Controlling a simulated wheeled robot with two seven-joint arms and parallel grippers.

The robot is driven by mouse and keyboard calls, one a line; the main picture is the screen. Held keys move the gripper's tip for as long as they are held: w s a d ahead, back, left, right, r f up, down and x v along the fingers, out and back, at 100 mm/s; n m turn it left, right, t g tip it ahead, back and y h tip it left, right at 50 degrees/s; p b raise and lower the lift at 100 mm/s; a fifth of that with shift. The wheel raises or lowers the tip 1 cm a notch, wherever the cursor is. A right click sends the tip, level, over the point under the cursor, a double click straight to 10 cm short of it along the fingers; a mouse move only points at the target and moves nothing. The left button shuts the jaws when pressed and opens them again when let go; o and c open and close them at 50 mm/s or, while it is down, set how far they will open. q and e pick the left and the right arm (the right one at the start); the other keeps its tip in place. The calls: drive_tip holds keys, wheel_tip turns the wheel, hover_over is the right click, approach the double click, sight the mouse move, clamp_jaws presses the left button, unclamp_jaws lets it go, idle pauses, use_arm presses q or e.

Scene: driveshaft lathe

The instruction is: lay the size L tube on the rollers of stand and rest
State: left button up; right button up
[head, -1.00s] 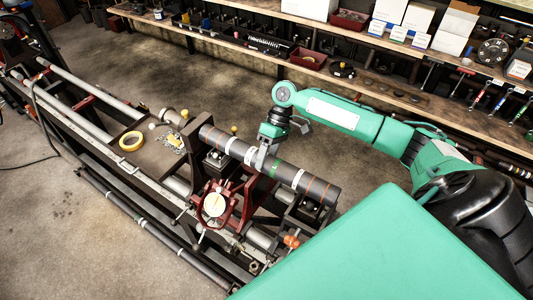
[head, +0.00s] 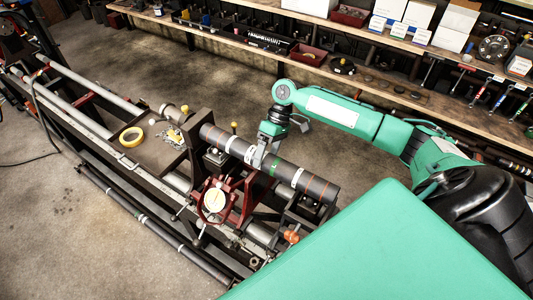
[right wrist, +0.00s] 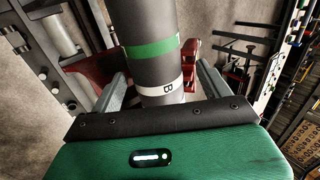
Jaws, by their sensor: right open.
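A thick dark tube (head: 315,186) with white bands, a green band and orange rings lies slanting along the right part of the lathe. It passes above the red rest (head: 217,203) and the dark stand (head: 308,207) at its right end. Rollers and exact contact are hidden beneath it. My right gripper (head: 262,152) is over the tube's middle, by the green band. My left gripper is not in view.
A dark plate on the lathe bed carries a yellow tape roll (head: 131,137) and a small metal heap (head: 172,136). A thinner dark pipe (head: 160,228) runs along the lathe's near side. A loaded workbench shelf (head: 350,80) stands behind. The floor between is clear.

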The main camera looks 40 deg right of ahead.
drive_tip(key=shift+w+d, duration=0.1)
drive_tip(key=shift+d, duration=0.15)
drive_tip(key=b+v, duration=0.5)
drive_tip(key=v, duration=0.8)
drive_tip(key=shift+r, duration=0.4)
drive_tip(key=shift+a+f, duration=0.1)
drive_tip(key=shift+a, duration=0.05)
